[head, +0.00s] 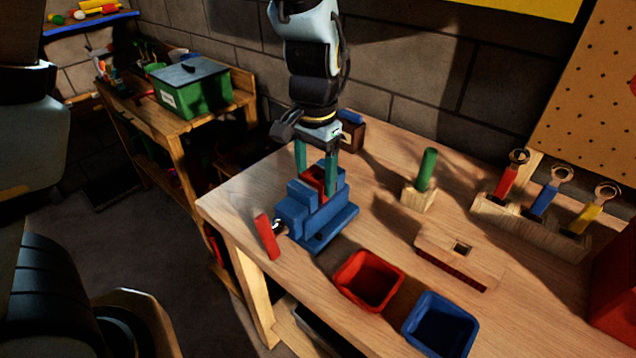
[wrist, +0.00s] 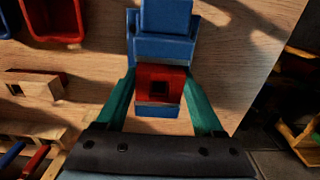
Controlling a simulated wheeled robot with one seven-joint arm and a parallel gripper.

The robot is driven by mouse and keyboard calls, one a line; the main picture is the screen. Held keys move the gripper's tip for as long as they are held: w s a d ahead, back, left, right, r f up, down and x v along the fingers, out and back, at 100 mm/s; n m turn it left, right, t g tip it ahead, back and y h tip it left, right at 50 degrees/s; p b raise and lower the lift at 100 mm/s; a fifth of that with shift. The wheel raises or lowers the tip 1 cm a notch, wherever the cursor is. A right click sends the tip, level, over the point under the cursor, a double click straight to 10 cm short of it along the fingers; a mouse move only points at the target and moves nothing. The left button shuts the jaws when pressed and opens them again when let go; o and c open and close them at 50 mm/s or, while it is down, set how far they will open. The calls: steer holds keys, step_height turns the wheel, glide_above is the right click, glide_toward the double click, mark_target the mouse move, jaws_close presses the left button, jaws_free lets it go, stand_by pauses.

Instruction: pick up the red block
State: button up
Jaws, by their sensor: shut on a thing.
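The red block (head: 314,177) sits in the blue stepped vise (head: 296,216) near the left end of the workbench. In the wrist view the red block (wrist: 160,83) shows a dark square hole in its face, with parts of the blue vise (wrist: 163,46) on both sides of it. My gripper (head: 316,181) reaches down from above, its green fingers on opposite sides of the block. In the wrist view my gripper (wrist: 160,77) is shut on the block. The block's lower part is hidden in the vise.
A red handle (head: 266,237) sticks out at the vise's left. A red bin (head: 345,291) and a blue bin (head: 409,325) stand in front. A wooden block with a square hole (head: 437,252), a green peg (head: 427,168) and a tool rack (head: 530,225) lie to the right.

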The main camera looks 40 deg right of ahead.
steer(key=shift+c, duration=1.1)
